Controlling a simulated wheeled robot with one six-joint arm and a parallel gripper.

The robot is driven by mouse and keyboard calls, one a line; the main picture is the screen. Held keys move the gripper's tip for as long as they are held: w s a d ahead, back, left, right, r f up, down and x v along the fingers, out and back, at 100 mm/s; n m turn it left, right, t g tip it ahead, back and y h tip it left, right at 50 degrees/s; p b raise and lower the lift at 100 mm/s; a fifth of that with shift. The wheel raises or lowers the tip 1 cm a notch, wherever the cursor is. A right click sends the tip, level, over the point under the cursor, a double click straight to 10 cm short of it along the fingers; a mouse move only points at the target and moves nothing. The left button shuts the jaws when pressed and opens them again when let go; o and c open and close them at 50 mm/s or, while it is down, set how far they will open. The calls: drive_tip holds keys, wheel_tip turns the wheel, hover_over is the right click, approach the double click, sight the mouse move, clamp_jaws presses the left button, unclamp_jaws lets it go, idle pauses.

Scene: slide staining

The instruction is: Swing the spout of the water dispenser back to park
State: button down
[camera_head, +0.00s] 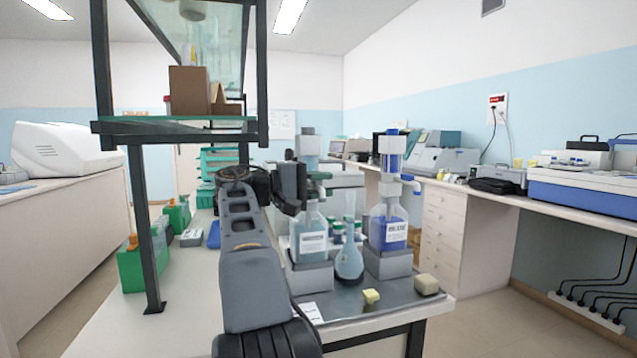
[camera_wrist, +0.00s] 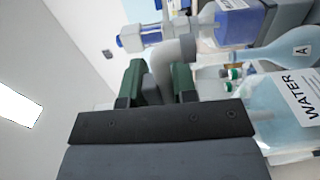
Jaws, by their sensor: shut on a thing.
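The water dispenser (camera_head: 310,240) is a clear bottle with a white label in a grey stand. In the wrist view its bottle (camera_wrist: 285,105) lies at the right, with the label reading WATER. Its grey, bent spout (camera_wrist: 178,52) shows between the green fingers of my gripper (camera_wrist: 158,80). My gripper is shut on the spout. In the head view my gripper (camera_head: 318,178) is beside the dispenser's upper part, and my arm and wrist hide some of it. The exact contact is hidden there.
A blue-filled dispenser (camera_head: 390,232) stands to the right. A round flask (camera_head: 349,262) stands between the two dispensers, close to both. A dark shelf post (camera_head: 150,230) rises on the left.

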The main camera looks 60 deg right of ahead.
drive_tip(key=shift+f, duration=0.1)
drive_tip(key=c, duration=0.9)
unclamp_jaws()
drive_tip(key=shift+w, duration=0.1)
drive_tip(key=p+v, duration=0.3)
drive_tip(key=v, duration=1)
drive_tip(key=shift+w+a, duration=0.2)
drive_tip(key=shift+a, duration=0.1)
